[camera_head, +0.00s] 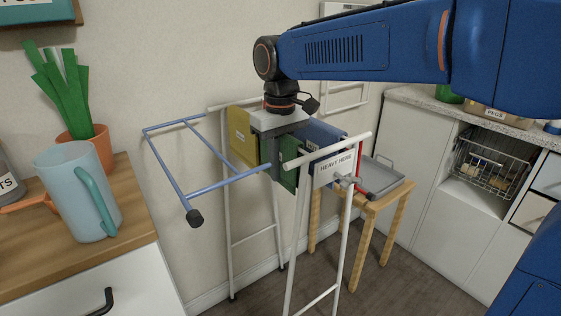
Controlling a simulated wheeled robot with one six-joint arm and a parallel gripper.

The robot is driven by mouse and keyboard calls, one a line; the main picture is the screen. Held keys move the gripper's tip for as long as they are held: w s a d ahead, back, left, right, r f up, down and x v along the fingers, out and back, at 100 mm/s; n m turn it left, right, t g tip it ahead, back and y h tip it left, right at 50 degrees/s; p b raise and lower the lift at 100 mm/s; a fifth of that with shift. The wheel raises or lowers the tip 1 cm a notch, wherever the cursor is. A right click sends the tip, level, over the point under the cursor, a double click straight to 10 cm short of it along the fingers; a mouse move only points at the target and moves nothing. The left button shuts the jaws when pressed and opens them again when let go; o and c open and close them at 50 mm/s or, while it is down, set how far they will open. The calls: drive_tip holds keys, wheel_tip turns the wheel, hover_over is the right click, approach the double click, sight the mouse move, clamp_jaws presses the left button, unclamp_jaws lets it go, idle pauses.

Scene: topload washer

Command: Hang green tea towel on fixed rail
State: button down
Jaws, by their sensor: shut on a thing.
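The green tea towel (289,172) is a dark green strip, hanging within the drying rack near the picture's middle. My gripper (275,172) reaches down from above and is shut on the green towel; the grip itself is partly hidden by the fingers. The rack has white upright frames (296,232) and a blue rail frame (180,182) sticking out to the left, with a black end cap. A white rail (343,146) at the front right carries a sign (336,169) reading "HEAVY HERE". I cannot tell for sure which rail is the fixed one.
A yellow cloth (241,135) and a blue cloth (322,134) hang close beside my gripper. A wooden stool (378,205) with a grey tray (386,178) stands behind. A jug (80,190) stands on the left counter (135,215). A wire basket (489,160) is at right.

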drive_tip(key=shift+f, duration=0.15)
drive_tip(key=c, duration=1.6)
unclamp_jaws()
drive_tip(key=shift+o, duration=0.2)
